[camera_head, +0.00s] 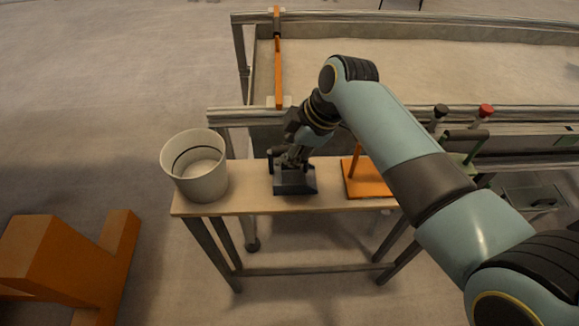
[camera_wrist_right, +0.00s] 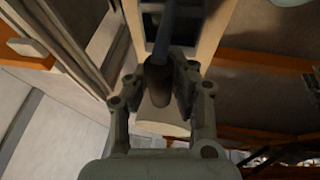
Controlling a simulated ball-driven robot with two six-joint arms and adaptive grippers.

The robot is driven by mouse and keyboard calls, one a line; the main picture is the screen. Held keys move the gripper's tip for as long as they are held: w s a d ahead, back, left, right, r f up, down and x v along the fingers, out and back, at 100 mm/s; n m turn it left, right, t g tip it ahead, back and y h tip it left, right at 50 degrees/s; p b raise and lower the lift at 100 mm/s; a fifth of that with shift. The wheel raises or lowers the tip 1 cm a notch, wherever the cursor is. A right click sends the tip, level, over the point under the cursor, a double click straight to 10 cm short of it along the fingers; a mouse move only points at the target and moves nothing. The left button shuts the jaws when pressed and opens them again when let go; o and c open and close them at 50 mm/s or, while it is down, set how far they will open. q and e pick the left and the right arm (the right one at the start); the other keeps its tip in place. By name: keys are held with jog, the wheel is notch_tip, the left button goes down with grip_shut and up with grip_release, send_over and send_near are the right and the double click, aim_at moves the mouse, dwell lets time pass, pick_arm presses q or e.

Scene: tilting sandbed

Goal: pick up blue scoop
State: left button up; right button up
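The blue scoop (camera_head: 295,181) is a dark blue, box-like pan on the narrow wooden bench, left of the bench's middle. My right gripper (camera_head: 291,156) is directly above it, pointing down, and partly hides its handle. In the right wrist view, the scoop's dark handle (camera_wrist_right: 157,84) and blue shaft (camera_wrist_right: 164,30) run between the fingers of my right gripper (camera_wrist_right: 158,80). The finger pads lie close against both sides of the handle, and the gripper looks shut on it. The scoop appears to rest on the bench top. My left gripper is not in view.
A white bucket (camera_head: 197,177) stands at the bench's left end. An orange stand (camera_head: 367,184) is right of the scoop. The large sandbed (camera_head: 420,68) lies behind the bench (camera_head: 245,203). Red and black knobs are at the right. An orange block structure (camera_head: 48,255) is on the floor at lower left.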

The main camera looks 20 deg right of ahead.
grip_shut()
notch_tip(320, 180, up, 10)
jog(key=shift+r, duration=0.1)
dwell(0.4)
jog(key=shift+c, duration=1.2)
grip_release()
grip_shut()
